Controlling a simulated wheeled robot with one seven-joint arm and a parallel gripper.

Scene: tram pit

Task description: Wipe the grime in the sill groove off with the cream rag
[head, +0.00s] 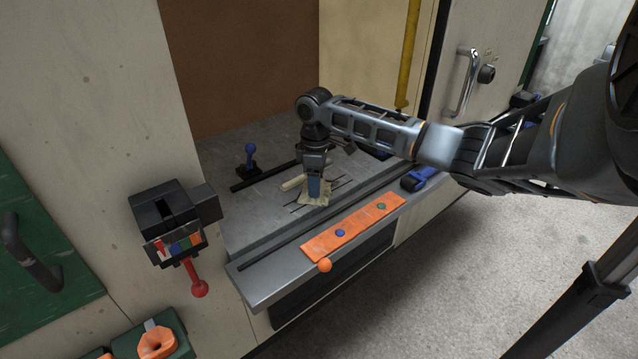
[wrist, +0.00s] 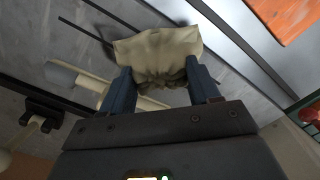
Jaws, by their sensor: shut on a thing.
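My gripper (head: 318,190) points down over the grey metal sill floor and is shut on the cream rag (head: 314,194). In the wrist view the rag (wrist: 160,55) is bunched between the two dark blue fingers of my gripper (wrist: 160,88) and spreads out past them. Thin dark lines run in the floor beside the rag. A long dark groove (head: 290,228) runs along the sill near its front edge, apart from the rag. I cannot make out the grime; the rag may hide it. Whether the rag touches the floor is hard to tell.
An orange strip (head: 352,226) with blue and green buttons lies on the front ledge. A blue-knobbed lever (head: 249,158) stands at the back left. A pale handle (head: 292,183) lies beside my gripper. A black box with a red lever (head: 198,275) hangs on the left wall. A yellow pole (head: 408,55) rises behind.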

